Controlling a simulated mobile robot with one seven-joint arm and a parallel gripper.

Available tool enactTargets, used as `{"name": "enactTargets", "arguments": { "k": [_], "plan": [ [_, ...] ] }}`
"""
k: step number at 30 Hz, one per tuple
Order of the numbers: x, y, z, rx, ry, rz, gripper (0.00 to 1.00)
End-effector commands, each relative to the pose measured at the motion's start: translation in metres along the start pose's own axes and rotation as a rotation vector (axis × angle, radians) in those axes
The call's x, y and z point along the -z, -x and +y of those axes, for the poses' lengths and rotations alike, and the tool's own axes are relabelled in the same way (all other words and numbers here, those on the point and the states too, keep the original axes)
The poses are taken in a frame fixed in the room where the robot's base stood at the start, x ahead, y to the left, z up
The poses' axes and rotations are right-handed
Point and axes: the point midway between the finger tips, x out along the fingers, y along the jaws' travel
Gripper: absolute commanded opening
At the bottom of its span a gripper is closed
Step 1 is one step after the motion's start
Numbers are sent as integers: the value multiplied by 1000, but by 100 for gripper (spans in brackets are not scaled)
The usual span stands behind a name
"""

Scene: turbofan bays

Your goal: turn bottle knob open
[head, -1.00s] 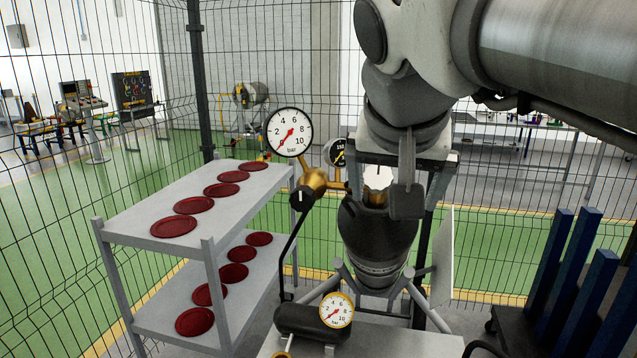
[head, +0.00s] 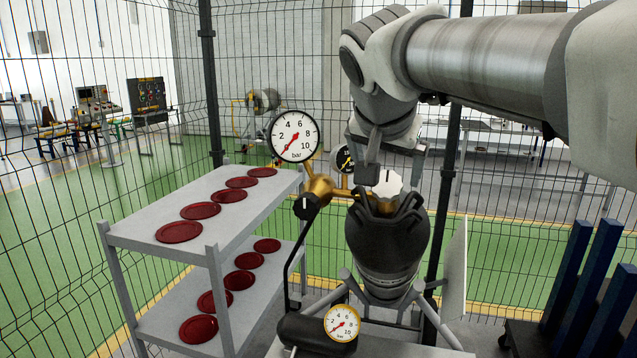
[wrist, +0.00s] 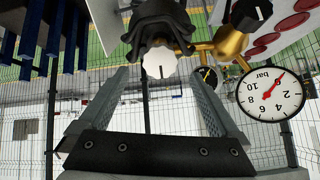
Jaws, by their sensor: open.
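The dark bottle (head: 385,250) stands upright in a grey stand, with a black guard around its brass valve. The white bottle knob (head: 387,184) sits at the valve, with a short dark mark on its face; it also shows in the wrist view (wrist: 159,61). My gripper (head: 394,167) is open at the knob, its near finger partly in front of it in the head view. In the wrist view the two fingers (wrist: 158,78) lie left and right of the knob, with gaps on both sides. I cannot tell how deep the knob is between them.
A brass regulator (head: 320,187) with a black knob (head: 306,207) and a large white gauge (head: 294,136) stands left of the bottle. A grey shelf (head: 135,237) with red discs is further left. Blue posts (head: 565,275) stand at right, wire fence behind.

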Motion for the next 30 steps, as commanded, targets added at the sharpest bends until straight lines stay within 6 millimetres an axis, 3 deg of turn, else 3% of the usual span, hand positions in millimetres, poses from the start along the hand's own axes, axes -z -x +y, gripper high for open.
{"name": "enactTargets", "arguments": {
  "k": [3,9,22,30],
  "plan": [
    [-1,-25,0,-2,1,-3,98],
    [0,-52,0,-1,0,-2,98],
    [0,-62,0,1,0,0,98],
    [0,-61,0,1,0,0,50]
  ]
}}
